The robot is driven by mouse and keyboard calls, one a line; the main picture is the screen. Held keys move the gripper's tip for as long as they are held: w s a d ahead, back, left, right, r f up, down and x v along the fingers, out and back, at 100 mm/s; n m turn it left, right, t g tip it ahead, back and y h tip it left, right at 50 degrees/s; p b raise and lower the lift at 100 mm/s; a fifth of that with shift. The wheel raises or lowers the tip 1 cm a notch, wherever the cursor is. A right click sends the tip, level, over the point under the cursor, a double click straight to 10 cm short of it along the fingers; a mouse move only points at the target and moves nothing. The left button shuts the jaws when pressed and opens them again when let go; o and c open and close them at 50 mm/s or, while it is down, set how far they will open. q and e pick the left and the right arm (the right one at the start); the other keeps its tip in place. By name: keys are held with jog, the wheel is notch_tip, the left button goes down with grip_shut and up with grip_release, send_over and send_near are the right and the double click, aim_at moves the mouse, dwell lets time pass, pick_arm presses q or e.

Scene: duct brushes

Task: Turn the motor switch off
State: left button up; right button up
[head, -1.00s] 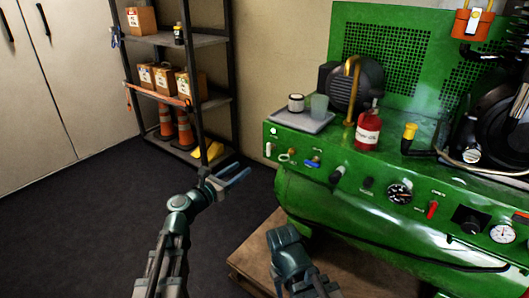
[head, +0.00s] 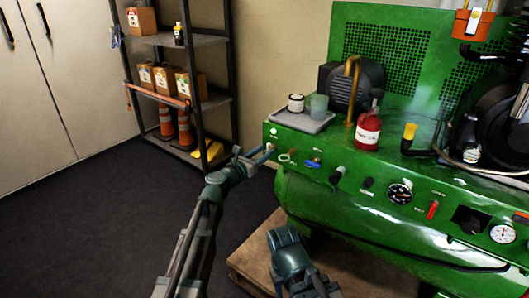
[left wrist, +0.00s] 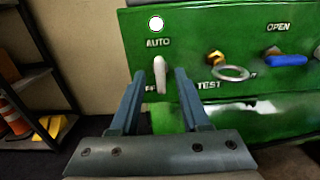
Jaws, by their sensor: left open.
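The motor switch is a small white lever (left wrist: 159,75) on the left end of the green machine's front panel, below a white round lamp (left wrist: 156,23) and the word AUTO. Its long part runs nearly upright, and it partly covers a lower label that I cannot fully read. My left gripper (head: 256,155) is open at the panel's left end. In the left wrist view its two blue fingers (left wrist: 160,78) stand either side of the lever, with gaps showing; contact is not visible. My right gripper (head: 285,245) is low in front of the machine; its fingers cannot be made out.
Right of the switch are a ring (left wrist: 232,73) near the word TEST and a blue handle (left wrist: 285,60) under OPEN. A tray (head: 300,122) with a jar and cup sits on top. A shelf (head: 190,100) stands left; the floor before it is clear.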

pick_arm(q)
jog(key=shift+w+d, duration=0.25)
jog(key=shift+w, duration=0.05)
grip_shut()
